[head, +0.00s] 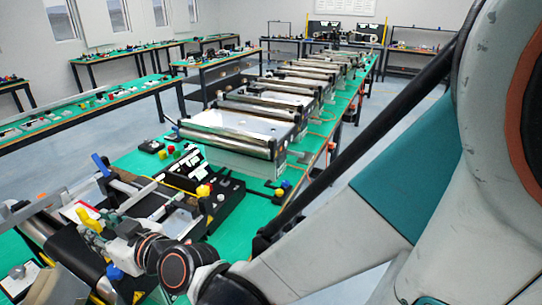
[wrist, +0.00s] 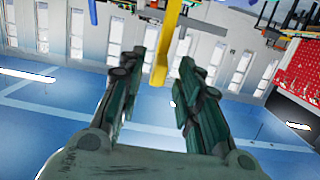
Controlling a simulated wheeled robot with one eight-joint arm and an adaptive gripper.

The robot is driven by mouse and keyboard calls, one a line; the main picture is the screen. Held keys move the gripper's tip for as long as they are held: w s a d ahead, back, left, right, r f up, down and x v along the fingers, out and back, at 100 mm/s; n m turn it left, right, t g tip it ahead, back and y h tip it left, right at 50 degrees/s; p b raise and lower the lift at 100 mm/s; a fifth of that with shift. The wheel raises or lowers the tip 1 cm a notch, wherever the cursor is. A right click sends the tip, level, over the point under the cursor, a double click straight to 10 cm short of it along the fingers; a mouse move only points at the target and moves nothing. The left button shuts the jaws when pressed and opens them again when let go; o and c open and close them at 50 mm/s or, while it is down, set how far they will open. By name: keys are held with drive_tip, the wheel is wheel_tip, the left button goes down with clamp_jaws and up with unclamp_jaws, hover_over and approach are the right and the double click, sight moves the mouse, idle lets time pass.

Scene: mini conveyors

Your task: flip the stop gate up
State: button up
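A yellow bar (wrist: 166,42), which may be the stop gate, hangs into the top middle of the wrist view. My gripper (wrist: 163,62) has its two dark green fingers apart, with the bar showing between their tips. I see no finger clearly touching it. In the head view a yellow lever-like piece (head: 88,219) stands at the near-left conveyor (head: 37,228), close to the end of my gripper (head: 103,232). My wrist partly hides that area, and the fingers are too small there to tell apart.
A blue upright piece (head: 101,164) stands behind on the same conveyor. A black control box (head: 222,200) with a yellow knob is to its right. Several more conveyors (head: 235,130) run back along the green table (head: 133,160). Open table shows between them.

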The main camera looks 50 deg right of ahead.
drive_tip(key=v, duration=1)
drive_tip(key=shift+s, duration=0.25)
idle(0.7)
